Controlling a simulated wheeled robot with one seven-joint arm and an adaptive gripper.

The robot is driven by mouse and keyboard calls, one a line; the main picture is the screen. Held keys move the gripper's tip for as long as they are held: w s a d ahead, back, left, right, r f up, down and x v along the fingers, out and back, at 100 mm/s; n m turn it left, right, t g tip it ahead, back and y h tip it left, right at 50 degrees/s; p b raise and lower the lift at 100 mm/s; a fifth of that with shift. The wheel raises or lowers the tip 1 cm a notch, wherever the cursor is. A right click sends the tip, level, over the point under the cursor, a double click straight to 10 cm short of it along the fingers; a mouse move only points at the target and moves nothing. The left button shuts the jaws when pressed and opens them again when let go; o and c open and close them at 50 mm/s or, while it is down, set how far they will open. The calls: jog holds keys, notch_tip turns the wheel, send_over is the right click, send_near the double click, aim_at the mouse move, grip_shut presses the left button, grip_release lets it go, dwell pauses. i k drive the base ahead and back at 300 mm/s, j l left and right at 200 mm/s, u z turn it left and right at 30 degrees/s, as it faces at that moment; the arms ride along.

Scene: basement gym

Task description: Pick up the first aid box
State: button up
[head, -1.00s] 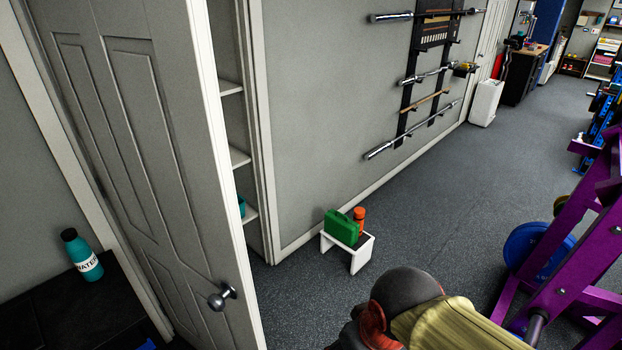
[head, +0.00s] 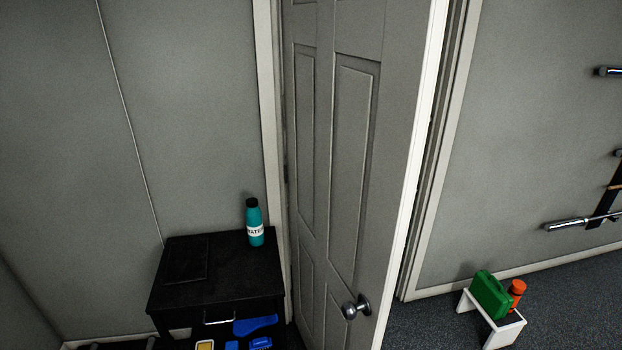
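A green box with a handle (head: 490,294), which looks like the first aid box, stands on a small white stool (head: 509,328) at the lower right of the head view. An orange bottle (head: 517,290) stands beside it on the same stool. The stool is on the dark floor near the grey wall. My gripper is not in view.
A partly open grey door (head: 352,170) with a round knob stands left of the stool. Left of the door is a black cabinet (head: 215,285) with a teal water bottle (head: 254,222) on top. Barbells (head: 570,224) hang on the right wall.

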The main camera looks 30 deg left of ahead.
aim_at(487, 290)
jog(key=u, duration=1.2)
jog(key=z, duration=1.45)
jog(key=i+u, duration=0.15)
jog(key=i, duration=0.35)
jog(key=i+l+u, duration=0.1)
jog(key=i, duration=0.4)
jog(key=i+l+u, duration=0.15)
jog(key=i, duration=0.35)
jog(key=i+l+u, duration=0.1)
jog(key=i+l, duration=0.15)
jog(key=i, duration=0.25)
jog(key=i+l+u, duration=0.15)
jog(key=i, duration=0.35)
jog(key=i+l+u, duration=0.15)
jog(key=i+l, duration=0.25)
jog(key=i, duration=0.1)
